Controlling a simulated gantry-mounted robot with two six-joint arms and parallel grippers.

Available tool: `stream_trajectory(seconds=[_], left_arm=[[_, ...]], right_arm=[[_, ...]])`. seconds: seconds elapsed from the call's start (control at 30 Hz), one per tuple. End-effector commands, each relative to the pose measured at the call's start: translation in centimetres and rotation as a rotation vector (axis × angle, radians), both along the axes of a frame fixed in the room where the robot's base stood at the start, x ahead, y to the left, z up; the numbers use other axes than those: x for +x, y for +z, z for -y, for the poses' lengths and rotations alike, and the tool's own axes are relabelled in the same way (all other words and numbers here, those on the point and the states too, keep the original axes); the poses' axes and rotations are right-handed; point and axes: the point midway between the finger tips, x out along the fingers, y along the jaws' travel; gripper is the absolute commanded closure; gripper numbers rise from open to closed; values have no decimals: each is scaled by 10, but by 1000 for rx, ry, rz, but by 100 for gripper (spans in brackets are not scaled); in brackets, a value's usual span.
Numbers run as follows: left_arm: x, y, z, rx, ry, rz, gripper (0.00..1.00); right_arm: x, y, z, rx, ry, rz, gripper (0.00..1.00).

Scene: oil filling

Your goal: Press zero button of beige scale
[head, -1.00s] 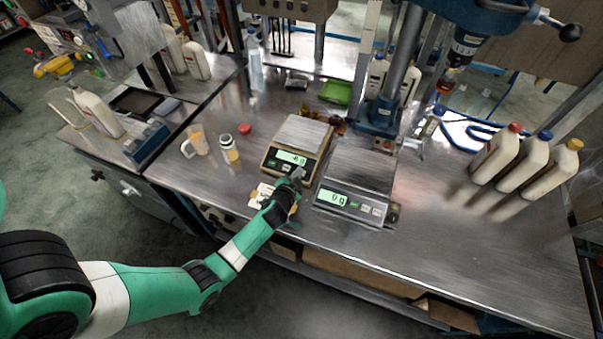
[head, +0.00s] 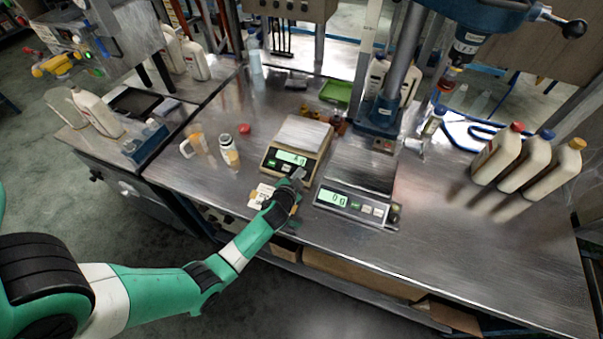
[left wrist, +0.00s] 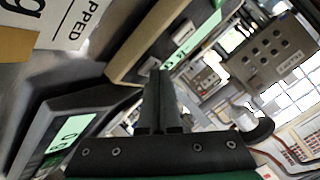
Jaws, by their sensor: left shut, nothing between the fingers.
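The beige scale (head: 309,135) stands on the steel workbench with a silver weighing plate and a lit green display (head: 291,158). My left gripper (head: 298,174) is shut and empty, with its tips at the front panel of the beige scale, right of the display. The tips cover part of the panel, so the zero button is hidden, and I cannot tell if they touch it. In the left wrist view, the shut fingers (left wrist: 160,85) point at the beige scale's front edge (left wrist: 150,40), beside its green display. My right gripper is out of view.
A grey scale (head: 352,203) stands close to the right of the beige one. A printed card (head: 260,195) lies in front, partly under my arm. A jug (head: 191,142), small bottle (head: 228,150) and red cap (head: 244,129) stand left. Several large bottles stand far right.

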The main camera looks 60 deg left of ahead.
Motion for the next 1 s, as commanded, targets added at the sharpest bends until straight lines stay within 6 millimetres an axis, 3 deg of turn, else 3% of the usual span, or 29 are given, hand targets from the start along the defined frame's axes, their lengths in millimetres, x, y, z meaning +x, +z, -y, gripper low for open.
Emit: stream_trajectory(seconds=[0.47,0.8,1.0], left_arm=[[0,-3,-1,0,1,-1,100],[-3,13,2,0,0,0,100],[-4,13,3,0,0,0,100]], right_arm=[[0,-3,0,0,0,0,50],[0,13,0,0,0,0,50],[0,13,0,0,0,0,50]])
